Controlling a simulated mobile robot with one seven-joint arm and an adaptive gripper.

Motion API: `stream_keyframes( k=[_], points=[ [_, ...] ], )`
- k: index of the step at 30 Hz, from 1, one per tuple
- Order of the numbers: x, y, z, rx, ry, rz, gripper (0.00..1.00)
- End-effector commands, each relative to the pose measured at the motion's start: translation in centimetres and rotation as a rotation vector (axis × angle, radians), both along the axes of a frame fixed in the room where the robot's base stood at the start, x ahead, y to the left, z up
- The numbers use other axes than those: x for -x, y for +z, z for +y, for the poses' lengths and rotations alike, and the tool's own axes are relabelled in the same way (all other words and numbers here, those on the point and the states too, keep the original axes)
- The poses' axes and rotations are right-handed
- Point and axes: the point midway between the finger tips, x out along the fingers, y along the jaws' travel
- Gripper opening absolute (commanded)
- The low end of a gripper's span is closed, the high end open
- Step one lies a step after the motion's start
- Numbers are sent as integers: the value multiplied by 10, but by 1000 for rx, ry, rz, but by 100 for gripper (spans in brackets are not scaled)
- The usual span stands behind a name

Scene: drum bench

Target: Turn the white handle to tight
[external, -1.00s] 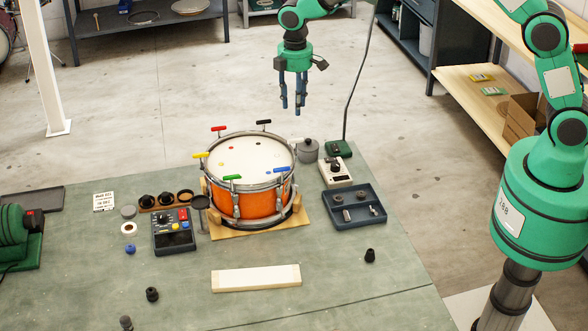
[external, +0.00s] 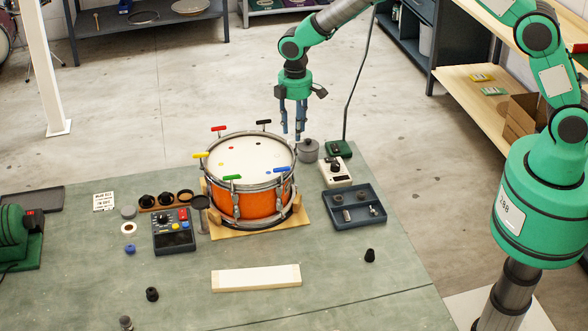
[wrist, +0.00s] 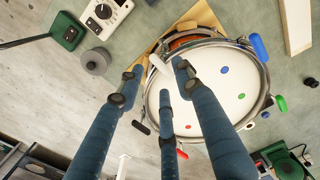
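The drum (external: 243,215) has an orange shell and a white head with coloured dots, and stands on a wooden board. T-shaped handles in several colours stand around its rim. The white handle (wrist: 159,65) shows at the rim in the wrist view, between my fingertips. In the external view only a small pale bit of it shows beside my fingers. My gripper (external: 291,132) has three dark blue fingers pointing down, spread open and empty, over the drum's far right rim. It also fills the wrist view (wrist: 159,80). I cannot tell whether any finger touches the handle.
A black handle (external: 264,122) and a blue handle (external: 282,169) are the neighbours on the rim. A grey lidded pot (external: 308,151), a green box (external: 339,149), a white device (external: 335,172) and a dark tray (external: 354,213) stand right of the drum.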

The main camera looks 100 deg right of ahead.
Motion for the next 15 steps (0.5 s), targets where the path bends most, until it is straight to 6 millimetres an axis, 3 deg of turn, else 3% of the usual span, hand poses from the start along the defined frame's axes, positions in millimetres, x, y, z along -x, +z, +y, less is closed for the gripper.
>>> stream_keyframes(
  k=[6, 15],
  points=[
    [0, -30, 0, -1, 0, 2, 35],
    [0, -46, 0, 0, 0, 0, 35]
  ],
)
